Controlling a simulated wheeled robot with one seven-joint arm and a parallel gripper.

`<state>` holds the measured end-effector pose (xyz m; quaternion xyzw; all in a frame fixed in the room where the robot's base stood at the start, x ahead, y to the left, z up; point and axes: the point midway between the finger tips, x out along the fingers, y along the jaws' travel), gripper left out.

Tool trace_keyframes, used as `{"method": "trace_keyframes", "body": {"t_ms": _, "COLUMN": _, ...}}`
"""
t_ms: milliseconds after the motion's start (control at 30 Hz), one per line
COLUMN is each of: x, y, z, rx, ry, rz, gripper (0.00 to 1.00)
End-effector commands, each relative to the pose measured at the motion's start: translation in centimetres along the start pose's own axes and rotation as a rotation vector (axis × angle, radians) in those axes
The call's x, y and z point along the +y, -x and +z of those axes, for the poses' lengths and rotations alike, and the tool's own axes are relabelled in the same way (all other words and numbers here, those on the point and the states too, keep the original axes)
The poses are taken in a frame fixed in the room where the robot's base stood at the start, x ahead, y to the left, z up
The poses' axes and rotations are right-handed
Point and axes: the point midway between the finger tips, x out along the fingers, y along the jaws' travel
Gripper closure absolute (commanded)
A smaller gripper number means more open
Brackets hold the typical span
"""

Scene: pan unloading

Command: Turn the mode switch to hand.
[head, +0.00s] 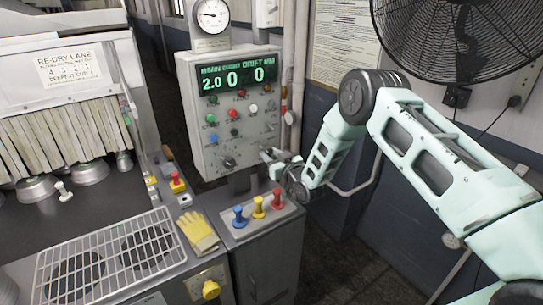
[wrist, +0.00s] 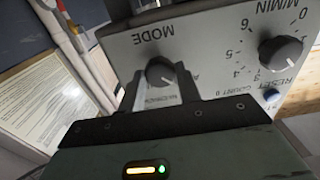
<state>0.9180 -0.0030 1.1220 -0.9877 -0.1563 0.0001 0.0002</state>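The mode switch (wrist: 160,72) is a dark round knob on the grey control panel (wrist: 220,45), under the word MODE, which appears upside down in the wrist view. A light mark shows on the knob; its exact setting is hard to read, and the nearby labels are partly hidden by my fingers. My gripper (wrist: 159,88) is open, with one dark finger on each side of the knob; I cannot tell whether they touch it. In the head view my gripper (head: 268,155) is at the lower right of the control panel (head: 190,130), hiding the switch.
A numbered speed knob (wrist: 283,53) and a blue button (wrist: 271,95) sit beside the switch. In the head view, a shelf (head: 255,222) with blue, yellow and red knobbed pegs stands below the panel. A yellow glove (head: 198,232) and wire rack (head: 105,258) lie left.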

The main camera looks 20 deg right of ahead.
Motion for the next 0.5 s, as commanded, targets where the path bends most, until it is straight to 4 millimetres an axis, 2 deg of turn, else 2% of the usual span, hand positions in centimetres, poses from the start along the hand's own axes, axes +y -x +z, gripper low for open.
{"method": "trace_keyframes", "body": {"t_ms": 267, "x": 0.00, "y": 0.01, "z": 0.17, "rx": 0.001, "ry": -0.026, "rz": 0.000, "gripper": 0.89}}
{"method": "trace_keyframes", "body": {"t_ms": 500, "x": 0.06, "y": 0.03, "z": 0.55, "rx": 0.001, "ry": -0.146, "rz": 0.000, "gripper": 0.89}}
